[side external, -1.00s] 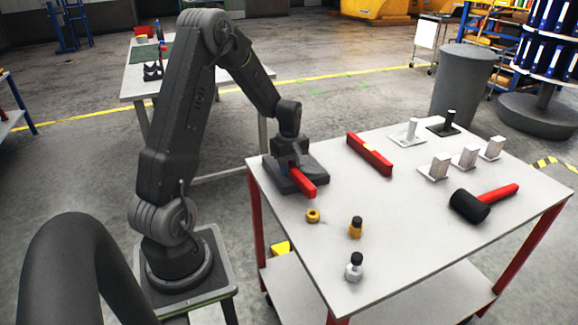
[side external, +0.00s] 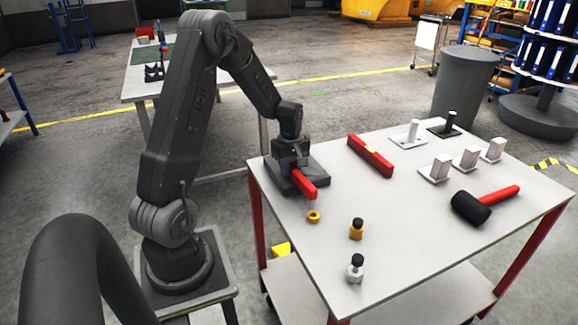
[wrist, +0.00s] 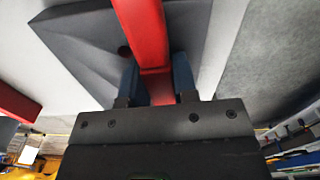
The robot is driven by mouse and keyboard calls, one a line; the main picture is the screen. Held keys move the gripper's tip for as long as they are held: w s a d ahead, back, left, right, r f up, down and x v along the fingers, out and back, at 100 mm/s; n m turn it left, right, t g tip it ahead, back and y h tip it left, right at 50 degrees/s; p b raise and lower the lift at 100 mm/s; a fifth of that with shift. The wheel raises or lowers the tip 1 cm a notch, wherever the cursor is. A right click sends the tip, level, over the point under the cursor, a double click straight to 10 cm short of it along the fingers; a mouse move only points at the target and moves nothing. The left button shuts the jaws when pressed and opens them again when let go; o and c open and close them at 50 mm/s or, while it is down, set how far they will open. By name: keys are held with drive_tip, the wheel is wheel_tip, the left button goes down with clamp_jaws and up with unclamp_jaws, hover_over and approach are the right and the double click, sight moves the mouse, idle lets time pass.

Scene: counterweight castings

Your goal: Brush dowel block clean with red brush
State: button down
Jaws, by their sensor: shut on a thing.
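The red brush (side external: 305,186) is in my gripper (side external: 293,167), low over the dark grey dowel block (side external: 318,171) at the table's left corner. Its red handle sticks out toward the front of the table. In the wrist view the red brush (wrist: 145,35) runs between the two fingers of my gripper (wrist: 158,85), which are shut on it. The dowel block (wrist: 80,40) lies below, with sloping faces and a small dark hole left of the brush. The bristles are hidden, so I cannot tell if they touch the block.
A brass ring (side external: 313,216), two small knobbed parts (side external: 356,229) (side external: 354,268) and a black-headed mallet (side external: 472,207) are in front. Pale castings (side external: 466,158) stand at the back right. The table's middle is clear.

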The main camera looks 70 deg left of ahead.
drive_tip(key=shift+s+a, duration=0.1)
drive_tip(key=shift+a, duration=1)
drive_tip(key=shift+d+r, duration=0.15)
drive_tip(key=shift+d, duration=0.95)
drive_tip(key=shift+a, duration=1.15)
drive_tip(key=shift+d+f, duration=0.25)
drive_tip(key=shift+d, duration=0.95)
drive_tip(key=shift+a, duration=1.2)
drive_tip(key=shift+d+r, duration=0.2)
drive_tip(key=shift+d, duration=1)
drive_tip(key=shift+r, duration=3.05)
